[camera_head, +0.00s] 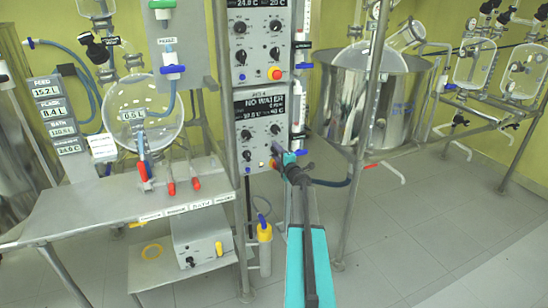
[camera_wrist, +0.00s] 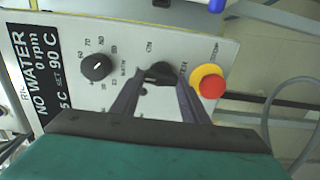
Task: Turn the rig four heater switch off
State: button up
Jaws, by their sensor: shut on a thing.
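The lower control panel (camera_head: 261,100) in the head view has a dark display reading "NO WATER". The wrist view shows this panel (camera_wrist: 75,35) turned sideways, with a set value of 90 C. A black rotary knob (camera_wrist: 158,70), which I take as the heater switch, sits between a dial and a red button. The lettering around it is partly hidden and hard to read. My gripper (camera_wrist: 159,86) is shut on this knob, one finger on each side. In the head view my gripper (camera_head: 280,153) reaches the panel's lower right part and hides the knob.
A red stop button (camera_wrist: 211,87) on a yellow collar stands close beside my finger. A black dial (camera_wrist: 96,67) is on the other side. A metal post (camera_head: 365,120) and a steel vessel (camera_head: 400,95) stand right of my arm. The floor at right is clear.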

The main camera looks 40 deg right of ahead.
jog(key=shift+d+r, duration=0.1)
dwell(0.3)
jog(key=o, duration=1.1)
jog(key=shift+w, duration=0.1)
jog(key=shift+c, duration=0.2)
jog(key=v, duration=1.4)
